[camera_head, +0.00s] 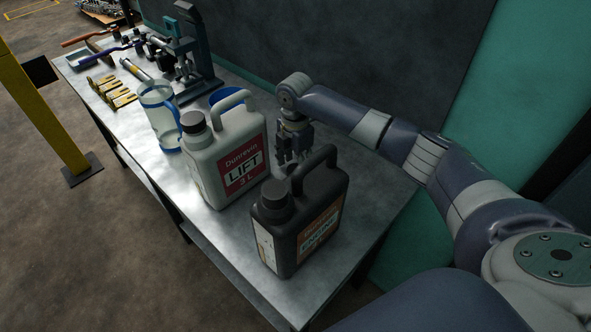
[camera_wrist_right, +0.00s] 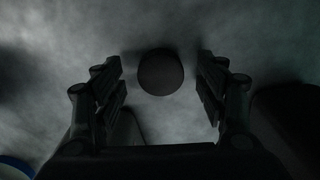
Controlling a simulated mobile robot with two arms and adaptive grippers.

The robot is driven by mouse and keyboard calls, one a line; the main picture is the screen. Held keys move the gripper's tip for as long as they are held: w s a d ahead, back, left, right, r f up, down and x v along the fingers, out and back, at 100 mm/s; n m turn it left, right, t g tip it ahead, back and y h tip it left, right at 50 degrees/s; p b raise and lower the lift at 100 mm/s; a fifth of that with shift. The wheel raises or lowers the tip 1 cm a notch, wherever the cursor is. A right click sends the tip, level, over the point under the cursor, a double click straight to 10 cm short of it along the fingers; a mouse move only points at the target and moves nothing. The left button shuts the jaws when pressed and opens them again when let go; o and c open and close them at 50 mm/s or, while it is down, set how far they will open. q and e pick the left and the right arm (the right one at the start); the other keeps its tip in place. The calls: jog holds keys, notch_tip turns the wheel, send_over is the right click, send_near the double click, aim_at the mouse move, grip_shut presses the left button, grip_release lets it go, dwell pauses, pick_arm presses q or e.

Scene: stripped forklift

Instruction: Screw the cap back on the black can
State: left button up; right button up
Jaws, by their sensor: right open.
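The black can (camera_head: 300,222) with an engine label stands upright near the front end of the bench. Its dark round spout top (camera_head: 275,194) shows, but I cannot tell whether that is a bare neck or a cap. In the right wrist view, a dark round disc (camera_wrist_right: 160,73), looking like a cap, appears against the grey bench top between my right gripper's fingers (camera_wrist_right: 160,85). My right gripper (camera_head: 291,150) is open, pointing down behind the black can and beside the white can. The fingers look apart from the disc. The disc is hidden in the head view. My left gripper is not in view.
A white can (camera_head: 222,160) with a dark cap stands left of the black can. A clear jug (camera_head: 160,115), a blue container (camera_head: 226,97), a press (camera_head: 190,55) and tools crowd the bench further back. The bench (camera_head: 365,205) is clear right of the black can.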

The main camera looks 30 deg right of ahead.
jog(key=c, duration=0.8)
jog(key=shift+c, duration=0.2)
notch_tip(320, 180, up, 10)
jog(key=shift+b, duration=0.4)
